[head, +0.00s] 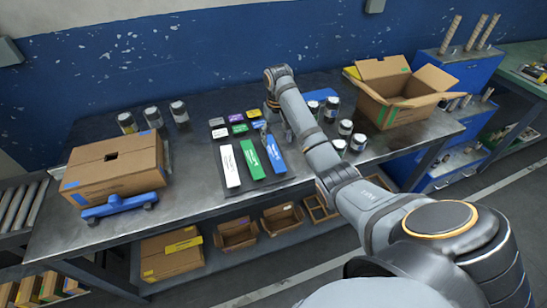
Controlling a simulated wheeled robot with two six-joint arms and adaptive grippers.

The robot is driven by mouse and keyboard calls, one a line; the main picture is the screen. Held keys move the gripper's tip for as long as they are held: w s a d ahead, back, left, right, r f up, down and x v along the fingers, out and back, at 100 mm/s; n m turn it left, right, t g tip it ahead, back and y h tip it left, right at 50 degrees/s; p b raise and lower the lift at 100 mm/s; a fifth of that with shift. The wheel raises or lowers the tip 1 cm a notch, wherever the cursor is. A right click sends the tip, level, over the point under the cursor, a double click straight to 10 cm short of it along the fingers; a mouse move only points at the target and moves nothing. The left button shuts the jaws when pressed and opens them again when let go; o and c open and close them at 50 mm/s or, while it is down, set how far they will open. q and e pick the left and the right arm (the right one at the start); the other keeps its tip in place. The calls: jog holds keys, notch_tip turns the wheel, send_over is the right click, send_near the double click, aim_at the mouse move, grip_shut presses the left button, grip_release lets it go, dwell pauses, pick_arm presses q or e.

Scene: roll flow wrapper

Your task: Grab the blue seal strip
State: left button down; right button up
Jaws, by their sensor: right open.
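The blue seal strip (275,158) lies on a dark mat on the table, at the right end of a row of three long strips, with a pale label on it. The green strip (251,160) lies just left of it and the white strip (230,166) left of that. My right gripper (262,130) points down near the far end of the blue strip. It is open and small in the view; I cannot tell whether it touches the strip. My left gripper is not in view.
Small coloured blocks (236,118) lie behind the strips. A closed carton (115,165) and a blue tape dispenser (120,205) stand left. Several jars (345,128) and an open carton (395,85) stand right. Bare table lies between the closed carton and the strips.

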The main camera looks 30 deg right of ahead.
aim_at(276, 157)
notch_tip(276, 157, down, 2)
jog(key=shift+f, duration=0.2)
jog(key=f, duration=0.4)
jog(key=shift+a+p, duration=0.2)
jog(key=shift+p, duration=0.15)
jog(key=shift+w+f, duration=0.15)
jog(key=shift+f, duration=0.4)
jog(key=c, duration=0.9)
